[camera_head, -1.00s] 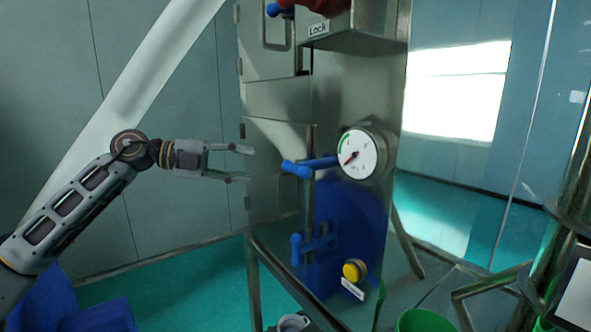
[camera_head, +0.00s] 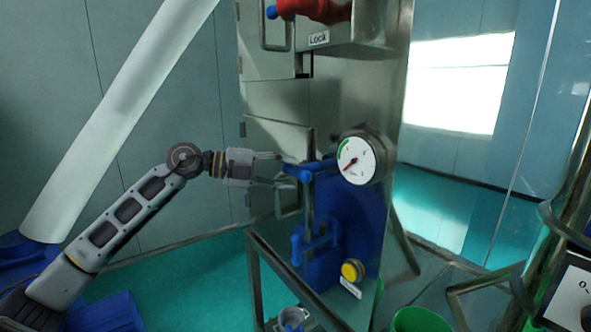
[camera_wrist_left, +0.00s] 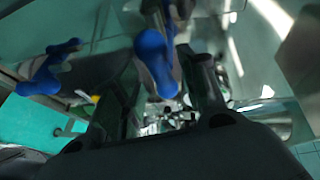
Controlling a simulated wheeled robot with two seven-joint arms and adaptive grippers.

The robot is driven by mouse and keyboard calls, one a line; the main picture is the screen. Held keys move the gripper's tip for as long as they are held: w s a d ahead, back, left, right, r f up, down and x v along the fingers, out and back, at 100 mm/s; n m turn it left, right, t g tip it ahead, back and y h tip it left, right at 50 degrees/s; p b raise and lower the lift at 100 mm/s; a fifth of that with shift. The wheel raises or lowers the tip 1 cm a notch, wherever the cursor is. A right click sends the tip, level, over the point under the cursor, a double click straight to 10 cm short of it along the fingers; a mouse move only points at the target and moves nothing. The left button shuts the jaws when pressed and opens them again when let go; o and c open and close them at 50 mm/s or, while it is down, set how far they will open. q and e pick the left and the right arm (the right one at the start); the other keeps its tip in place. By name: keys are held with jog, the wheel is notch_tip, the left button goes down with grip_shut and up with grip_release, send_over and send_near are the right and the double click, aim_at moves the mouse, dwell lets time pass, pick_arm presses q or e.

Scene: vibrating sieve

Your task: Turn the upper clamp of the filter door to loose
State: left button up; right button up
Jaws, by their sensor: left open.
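The upper clamp (camera_head: 302,172) is a blue handle on the left side of the filter door, beside the round gauge. My left gripper (camera_head: 287,171) is open, with its fingers pointing right and their tips at the clamp's left end. In the left wrist view the blue clamp handle (camera_wrist_left: 155,62) lies in front of my fingers, between or just ahead of them; contact cannot be told. The filter door (camera_head: 347,222) shows as a blue panel. The lower clamp (camera_head: 298,246) is a similar blue handle below, and also shows in the left wrist view (camera_wrist_left: 48,72). My right gripper is not seen.
The gauge (camera_head: 357,160) with a white dial sticks out right of the upper clamp. A yellow knob (camera_head: 352,270) is low on the machine. A red handle (camera_head: 314,10) and a Lock label (camera_head: 319,38) are above. Green bins (camera_head: 421,320) stand on the floor at lower right.

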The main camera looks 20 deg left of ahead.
pick_arm(q)
jog(key=shift+p+x, duration=0.3)
jog(key=shift+x, duration=1.1)
jog(key=shift+c, duration=0.3)
grip_shut()
